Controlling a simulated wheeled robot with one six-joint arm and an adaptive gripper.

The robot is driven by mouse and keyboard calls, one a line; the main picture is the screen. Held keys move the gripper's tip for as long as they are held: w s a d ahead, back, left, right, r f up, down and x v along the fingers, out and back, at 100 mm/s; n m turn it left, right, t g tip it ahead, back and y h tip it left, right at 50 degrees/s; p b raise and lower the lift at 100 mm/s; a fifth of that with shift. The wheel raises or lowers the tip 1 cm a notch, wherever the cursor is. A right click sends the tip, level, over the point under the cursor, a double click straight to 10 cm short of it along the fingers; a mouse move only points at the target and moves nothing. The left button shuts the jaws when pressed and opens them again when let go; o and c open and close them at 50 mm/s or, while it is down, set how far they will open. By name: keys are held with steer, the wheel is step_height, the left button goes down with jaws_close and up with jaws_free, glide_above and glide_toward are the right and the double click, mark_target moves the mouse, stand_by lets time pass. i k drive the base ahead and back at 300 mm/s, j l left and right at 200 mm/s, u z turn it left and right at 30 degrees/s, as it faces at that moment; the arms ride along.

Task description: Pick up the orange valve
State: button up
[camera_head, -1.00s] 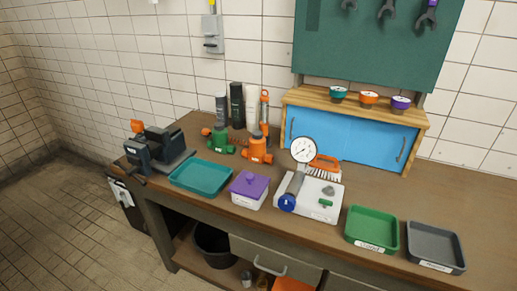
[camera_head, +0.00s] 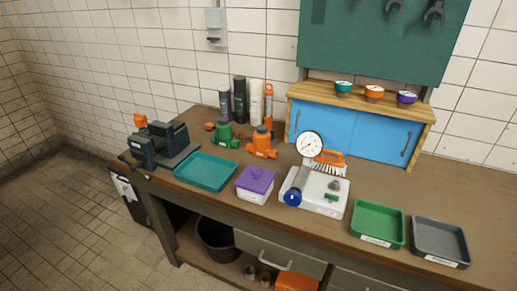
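The orange valve (camera_head: 262,144) stands upright on the workbench, behind the purple-lidded box and in front of the row of bottles. It has a rounded body with side ports at its base. A similar green valve (camera_head: 224,134) stands just to its left, a small gap apart. My gripper is not in view, so its state does not show. Nothing blocks the front of the orange valve.
On the workbench (camera_head: 480,199) stand a teal tray (camera_head: 206,172), a purple-lidded box (camera_head: 255,183), a white gauge unit (camera_head: 318,191), green (camera_head: 378,222) and grey (camera_head: 440,240) trays, and a vise (camera_head: 160,146). A blue-doored cabinet (camera_head: 352,132) stands behind.

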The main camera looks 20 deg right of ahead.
mark_target(273, 153)
steer(key=i+j, duration=0.15)
steer(key=j, duration=0.15)
steer(key=i+j, duration=0.1)
steer(key=j, duration=0.25)
steer(key=i+j+z, duration=0.1)
steer(key=j, duration=0.2)
steer(key=i+j, duration=0.2)
steer(key=j, duration=0.15)
steer(key=i+j+z, duration=0.1)
steer(key=j, duration=0.2)
